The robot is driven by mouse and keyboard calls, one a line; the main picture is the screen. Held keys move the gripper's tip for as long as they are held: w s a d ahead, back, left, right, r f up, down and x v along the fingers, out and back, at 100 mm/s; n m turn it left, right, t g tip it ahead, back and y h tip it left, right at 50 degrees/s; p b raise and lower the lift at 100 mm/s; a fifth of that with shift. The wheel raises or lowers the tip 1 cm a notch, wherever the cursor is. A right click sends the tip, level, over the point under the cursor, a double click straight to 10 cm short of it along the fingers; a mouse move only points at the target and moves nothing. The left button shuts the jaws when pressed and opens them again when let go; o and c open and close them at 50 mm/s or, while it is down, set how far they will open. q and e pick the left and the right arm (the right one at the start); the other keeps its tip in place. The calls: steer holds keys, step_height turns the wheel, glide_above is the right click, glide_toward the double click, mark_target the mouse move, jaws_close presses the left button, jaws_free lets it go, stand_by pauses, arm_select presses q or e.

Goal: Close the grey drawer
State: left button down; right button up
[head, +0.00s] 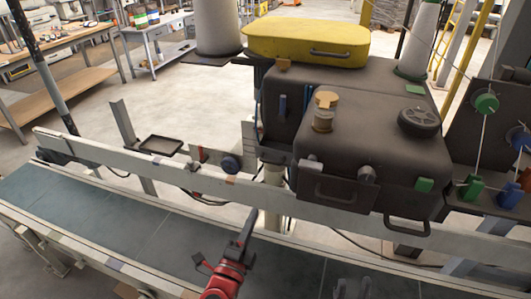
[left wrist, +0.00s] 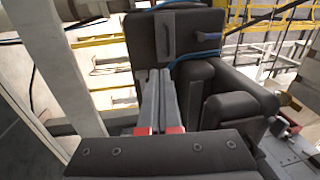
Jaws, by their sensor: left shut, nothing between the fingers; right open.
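A dark grey machine body (head: 385,140) stands behind the conveyor rail, with a box-like front jutting toward me. A bar handle (head: 407,229) hangs low on that front, and a smaller handle (head: 335,193) is left of it. I cannot tell for certain which part is the grey drawer. My left gripper (head: 248,222), on a red wrist, is shut and empty over the belt, left of the jutting front. In the left wrist view its fingers (left wrist: 161,85) point at a dark panel (left wrist: 190,60) with a grey handle. My right gripper (head: 352,288) is a dark shape at the bottom edge, open.
A long grey rail (head: 130,155) runs between me and the machine. The conveyor belt (head: 100,220) lies below it. A yellow case (head: 305,40) tops the machine. An orange-capped knob (head: 324,110) and a black handwheel (head: 418,121) stand up from it. Colored levers (head: 486,104) are at the right.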

arm_select(q)
steer(key=r, duration=0.1)
steer(key=p, duration=0.3)
glide_toward(273, 156)
steer(key=x, duration=0.3)
steer(key=shift+d+r+t, duration=0.15)
steer(key=shift+r+t, duration=0.1)
steer(key=shift+t, duration=0.05)
steer(key=b+x, duration=0.1)
steer(key=x, duration=0.2)
steer(key=f+b+x, duration=0.1)
steer(key=b+x, duration=0.1)
steer(key=x, duration=0.1)
steer(key=shift+w+d+f, duration=0.15)
steer(key=shift+w+f, duration=0.05)
steer(key=shift+w, duration=0.3)
steer(key=shift+w+r+b, duration=0.1)
steer(key=shift+w+b, duration=0.05)
steer(key=shift+b, duration=0.2)
steer(key=shift+r, duration=0.35)
steer(key=shift+r, duration=0.1)
